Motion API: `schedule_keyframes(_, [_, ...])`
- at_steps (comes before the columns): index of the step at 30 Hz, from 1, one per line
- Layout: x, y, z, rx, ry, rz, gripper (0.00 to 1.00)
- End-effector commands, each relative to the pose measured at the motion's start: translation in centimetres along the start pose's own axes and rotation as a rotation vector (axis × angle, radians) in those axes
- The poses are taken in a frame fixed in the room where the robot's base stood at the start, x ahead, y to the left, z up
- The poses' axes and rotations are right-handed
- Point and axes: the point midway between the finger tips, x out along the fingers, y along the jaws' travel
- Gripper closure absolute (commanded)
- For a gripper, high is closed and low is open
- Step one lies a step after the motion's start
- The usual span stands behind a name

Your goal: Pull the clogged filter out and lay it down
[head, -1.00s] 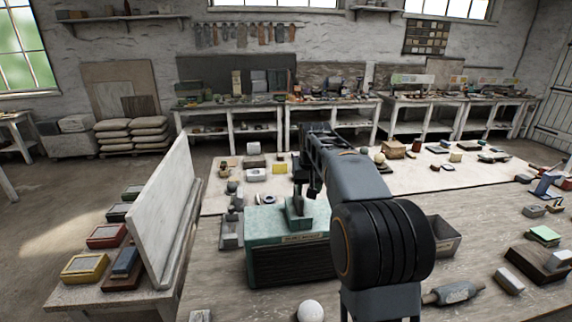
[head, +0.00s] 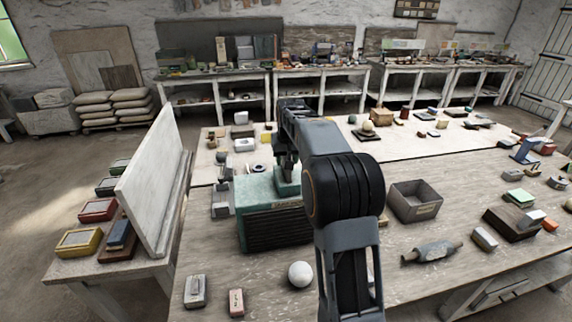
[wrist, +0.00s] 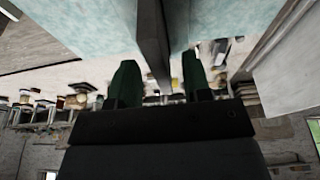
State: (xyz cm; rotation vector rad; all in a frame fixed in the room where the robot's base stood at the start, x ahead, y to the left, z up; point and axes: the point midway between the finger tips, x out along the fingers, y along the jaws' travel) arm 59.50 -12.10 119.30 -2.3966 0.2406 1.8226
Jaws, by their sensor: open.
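A teal box (head: 256,194) with a dark ribbed front and a small label stands on the work table. A raised grey-green piece (head: 288,186) stands on its top; I cannot tell for sure whether this is the filter's grip. My gripper (head: 287,168) is over the box top, partly hidden by my arm. In the wrist view, its two green fingertips (wrist: 160,80) are apart. A grey upright slab (wrist: 153,35) lies between them, with gaps visible on both sides. The teal top surface (wrist: 80,30) shows there too. The filter itself is not clearly visible.
An empty grey bin (head: 416,197) stands right of the box. A white ball (head: 300,274), a grey block (head: 195,291) and a pinkish block (head: 236,302) lie in front. A pale upright board (head: 152,200) stands at left. Bare table shows between ball and roller (head: 431,252).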

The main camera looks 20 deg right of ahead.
Motion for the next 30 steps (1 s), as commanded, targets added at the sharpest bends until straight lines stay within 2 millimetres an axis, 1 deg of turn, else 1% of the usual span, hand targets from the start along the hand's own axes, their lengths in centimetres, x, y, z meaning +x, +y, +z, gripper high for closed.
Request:
schedule_keyframes(3, [1.6, 0.0, 0.0, 0.0, -0.003, 0.0, 0.55])
schedule_keyframes(9, [3.2, 0.0, 0.0, 0.0, -0.001, 0.0, 0.55])
schedule_keyframes(15, [3.7, 0.0, 0.0, 0.0, 0.0, 0.0, 0.55])
schedule_keyframes(22, [3.8, 0.0, 0.0, 0.0, 0.0, 0.0, 0.55])
schedule_keyframes(23, [3.8, 0.0, 0.0, 0.0, 0.0, 0.0, 0.57])
schedule_keyframes(30, [3.7, 0.0, 0.0, 0.0, 0.0, 0.0, 0.8])
